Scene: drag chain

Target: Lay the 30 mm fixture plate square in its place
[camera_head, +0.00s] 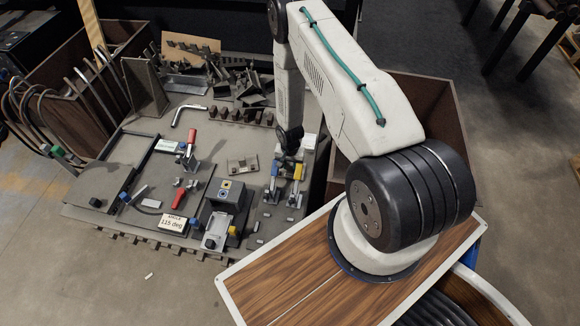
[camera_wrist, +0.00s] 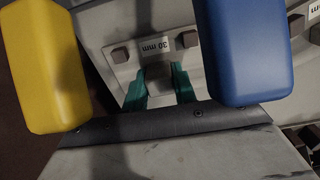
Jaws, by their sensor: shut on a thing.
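The 30 mm fixture plate (camera_wrist: 126,73) is a light grey plate with a white "30 mm" label, dark blocks near its ends and a grey grip block in its middle. My gripper (camera_wrist: 160,88) has teal fingers, one on each side of that middle block, and is shut on it. The near part of the plate is hidden behind the fingers and a dark bar. In the head view my gripper (camera_head: 289,150) is low over the right part of the bench, by the blue and yellow handles; the plate there cannot be made out clearly. I cannot tell whether it touches the surface.
A yellow handle (camera_wrist: 45,65) and a blue handle (camera_wrist: 243,50) stand close on either side in the wrist view. Another plate with blocks (camera_head: 242,163) lies left of my gripper. A dark box (camera_head: 227,196) and red-handled clamps (camera_head: 179,194) are nearby. Scrap brackets (camera_head: 248,82) are piled behind.

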